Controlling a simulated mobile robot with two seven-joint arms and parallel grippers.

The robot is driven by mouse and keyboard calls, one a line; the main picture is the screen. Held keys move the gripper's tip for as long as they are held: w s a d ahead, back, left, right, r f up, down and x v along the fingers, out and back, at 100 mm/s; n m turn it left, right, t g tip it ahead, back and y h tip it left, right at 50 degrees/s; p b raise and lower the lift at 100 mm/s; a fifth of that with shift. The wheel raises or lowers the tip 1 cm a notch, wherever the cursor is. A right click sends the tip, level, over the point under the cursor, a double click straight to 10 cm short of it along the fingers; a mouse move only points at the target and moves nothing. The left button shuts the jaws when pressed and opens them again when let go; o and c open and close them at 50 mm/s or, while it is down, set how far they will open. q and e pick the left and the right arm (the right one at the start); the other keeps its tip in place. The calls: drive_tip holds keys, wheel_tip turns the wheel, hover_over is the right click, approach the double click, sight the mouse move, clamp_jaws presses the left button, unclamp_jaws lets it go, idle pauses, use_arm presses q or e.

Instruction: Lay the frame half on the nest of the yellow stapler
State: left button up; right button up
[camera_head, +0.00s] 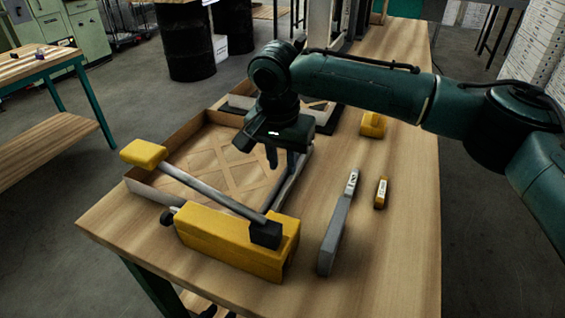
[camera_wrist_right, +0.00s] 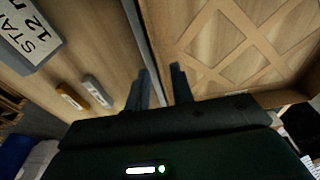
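The yellow stapler (camera_head: 225,241) stands at the table's near left, its grey lever ending in a yellow grip (camera_head: 143,153). Its black head (camera_head: 265,234) sits at the right end; I cannot clearly make out the nest. A shallow lattice-bottomed box (camera_head: 196,128) lies behind it. A long grey bar along the box's right side (camera_head: 292,184), which may be the frame half, also shows in the wrist view (camera_wrist_right: 137,30). My right gripper (camera_head: 283,158) is over this side, pointing down, with a gap between its fingers; the bar runs between them. My left gripper is out of view.
A long grey tool (camera_head: 335,235) with a white label and a small yellow labelled piece (camera_head: 381,193) lie to the right. A yellow block (camera_head: 373,125) stands further back. The table (camera_head: 395,265) is clear at the front right. Dark drums (camera_head: 186,42) stand beyond it.

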wheel_tip(320, 180, up, 11)
drive_tip(key=s, duration=0.1)
drive_tip(key=shift+s+a, duration=0.3)
